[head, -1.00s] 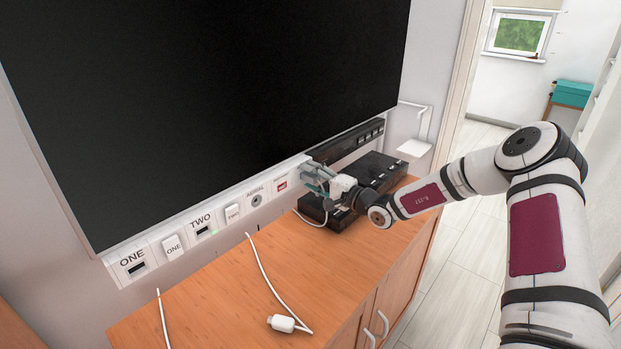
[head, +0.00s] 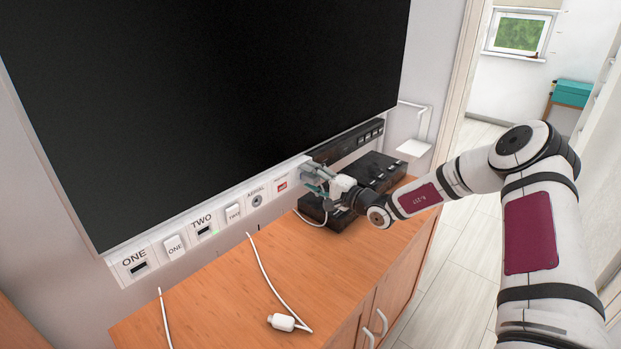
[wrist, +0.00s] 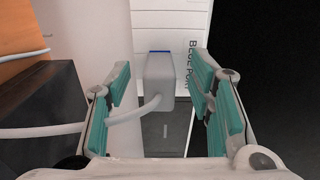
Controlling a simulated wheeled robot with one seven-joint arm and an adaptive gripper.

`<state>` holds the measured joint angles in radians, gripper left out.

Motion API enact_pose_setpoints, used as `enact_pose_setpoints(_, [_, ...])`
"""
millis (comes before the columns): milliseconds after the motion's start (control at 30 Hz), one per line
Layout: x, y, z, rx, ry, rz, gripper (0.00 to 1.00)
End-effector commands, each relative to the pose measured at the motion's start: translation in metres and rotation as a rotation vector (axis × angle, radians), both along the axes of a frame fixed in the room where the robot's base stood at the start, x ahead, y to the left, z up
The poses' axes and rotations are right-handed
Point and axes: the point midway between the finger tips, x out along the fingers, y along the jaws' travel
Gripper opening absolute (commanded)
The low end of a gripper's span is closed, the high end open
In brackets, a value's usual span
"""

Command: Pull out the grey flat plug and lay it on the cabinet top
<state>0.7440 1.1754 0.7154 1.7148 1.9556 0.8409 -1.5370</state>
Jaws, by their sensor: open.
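The grey flat plug (wrist: 160,77) sits at the wall panel in the wrist view, with a blue edge on its far side and a pale cable running off to the left. My gripper (wrist: 160,95) is open, with one teal-padded finger on each side of the plug and gaps between pads and plug. In the head view my gripper (head: 316,180) is at the right end of the socket strip, and it hides the plug there. The wooden cabinet top (head: 220,300) lies below the strip.
A black box (head: 375,172) stands on the cabinet right beside my gripper. A loose white cable with a white plug (head: 283,322) lies on the cabinet front. The socket strip (head: 190,235) runs under the large black screen (head: 220,90). The cabinet's middle is mostly clear.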

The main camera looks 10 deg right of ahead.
Motion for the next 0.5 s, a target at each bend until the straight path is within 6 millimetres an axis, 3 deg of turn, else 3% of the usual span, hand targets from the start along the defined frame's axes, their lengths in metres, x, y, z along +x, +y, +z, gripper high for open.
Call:
enact_pose_setpoints(167, [0.0002,-0.0004,-0.0004,0.0,0.0,-0.001,0.48])
enact_pose_setpoints(400, [0.0001,-0.0005,-0.0004,0.0,0.0,-0.001,0.0])
enact_pose_setpoints(500, [0.0001,-0.0005,-0.0003,0.0,0.0,-0.001,0.0])
